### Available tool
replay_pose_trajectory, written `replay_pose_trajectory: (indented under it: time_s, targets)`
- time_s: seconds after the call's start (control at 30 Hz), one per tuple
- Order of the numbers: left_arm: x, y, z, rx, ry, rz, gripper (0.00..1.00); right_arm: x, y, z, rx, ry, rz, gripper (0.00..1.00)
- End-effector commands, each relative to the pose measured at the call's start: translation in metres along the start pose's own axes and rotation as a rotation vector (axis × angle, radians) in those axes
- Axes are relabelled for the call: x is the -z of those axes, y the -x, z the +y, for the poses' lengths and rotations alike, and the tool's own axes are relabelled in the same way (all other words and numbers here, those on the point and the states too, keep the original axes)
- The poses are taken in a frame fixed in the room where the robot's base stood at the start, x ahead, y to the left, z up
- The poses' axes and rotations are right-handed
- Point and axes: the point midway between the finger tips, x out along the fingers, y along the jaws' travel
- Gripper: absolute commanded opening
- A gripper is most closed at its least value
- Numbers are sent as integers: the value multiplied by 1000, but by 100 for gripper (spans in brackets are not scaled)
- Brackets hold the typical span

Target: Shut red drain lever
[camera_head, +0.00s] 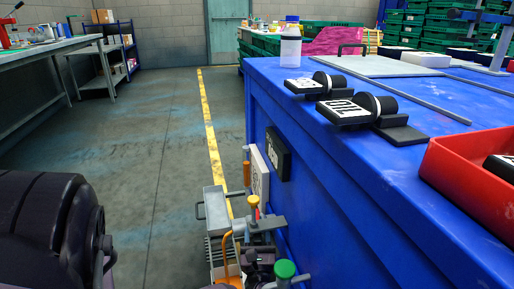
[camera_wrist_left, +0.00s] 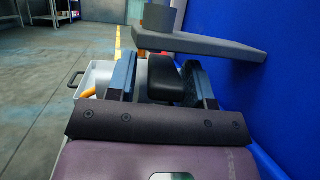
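A small patch of red (camera_head: 257,213) shows low beside the blue counter in the head view, just under a yellow knob. It may be part of the red drain lever; most of it is hidden by the fittings around it. My left gripper (camera_head: 260,243) is low among these fittings, close to the counter's side. In the left wrist view its two blue-grey fingers (camera_wrist_left: 164,84) stand apart, with a black block between them and a gap visible on the left side. No red lever shows between them. My right gripper is in neither view.
A grey tray (camera_head: 215,203), an orange hooked handle (camera_head: 227,244) and a green knob (camera_head: 285,268) crowd the area. A grey bracket (camera_wrist_left: 205,45) lies just ahead of the fingers. The blue counter (camera_head: 345,190) walls off the right. Floor on the left is clear.

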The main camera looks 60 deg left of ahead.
Motion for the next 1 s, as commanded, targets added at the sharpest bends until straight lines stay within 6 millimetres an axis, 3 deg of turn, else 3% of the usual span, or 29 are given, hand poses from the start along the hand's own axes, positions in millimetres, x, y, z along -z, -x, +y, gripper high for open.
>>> replay_pose_trajectory:
  time_s: [0.23,0.7,1.0]
  targets:
    - [0,9,0,0,0,1,47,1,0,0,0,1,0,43]
    - [0,70,0,0,0,1,47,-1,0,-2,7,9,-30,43]
    - [0,75,0,0,0,0,47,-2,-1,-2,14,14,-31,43]
